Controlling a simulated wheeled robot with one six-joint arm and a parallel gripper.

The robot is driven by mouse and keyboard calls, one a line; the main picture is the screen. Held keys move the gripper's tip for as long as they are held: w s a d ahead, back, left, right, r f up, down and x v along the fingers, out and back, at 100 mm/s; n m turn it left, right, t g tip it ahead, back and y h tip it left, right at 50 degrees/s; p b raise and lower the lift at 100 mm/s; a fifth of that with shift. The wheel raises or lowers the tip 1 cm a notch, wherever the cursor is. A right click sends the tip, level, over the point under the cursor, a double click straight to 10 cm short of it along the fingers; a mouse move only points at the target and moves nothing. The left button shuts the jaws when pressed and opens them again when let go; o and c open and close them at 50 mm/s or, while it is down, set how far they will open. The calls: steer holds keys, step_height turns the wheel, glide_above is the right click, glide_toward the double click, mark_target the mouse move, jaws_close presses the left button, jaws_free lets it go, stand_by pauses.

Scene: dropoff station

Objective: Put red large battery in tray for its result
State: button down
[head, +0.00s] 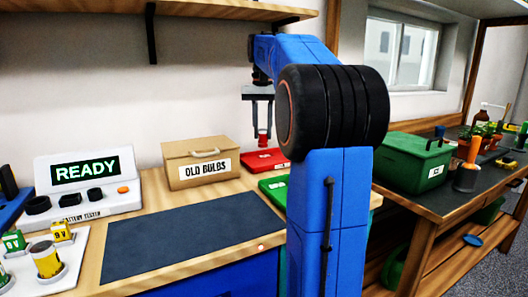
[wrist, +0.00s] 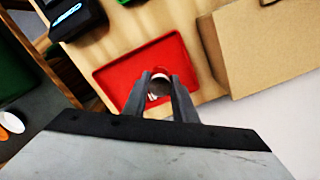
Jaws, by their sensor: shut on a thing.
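My gripper (head: 259,112) is shut on the red large battery (head: 264,140) and holds it upright above the red tray (head: 262,163) on the bench. In the wrist view, my gripper (wrist: 160,88) has the battery (wrist: 160,72) between its fingertips, seen end-on over the red tray (wrist: 113,75). A green tray (head: 272,188) lies in front of the red one, partly behind my arm. The battery tester (head: 85,190) at the left shows "READY" on its screen.
A cardboard "OLD BULBS" box (head: 200,163) stands close beside the red tray. A dark mat (head: 185,238) lies clear at the bench front. Yellow and green batteries (head: 45,258) stand at the far left. A shelf (head: 190,10) hangs above. A green box (head: 410,165) stands on the right bench.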

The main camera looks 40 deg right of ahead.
steer(key=shift+f, duration=3.15)
steer(key=c, duration=1.4)
jaws_free()
steer(key=shift+f, duration=0.15)
steer(key=shift+c, duration=0.2)
steer(key=shift+r, duration=3.9)
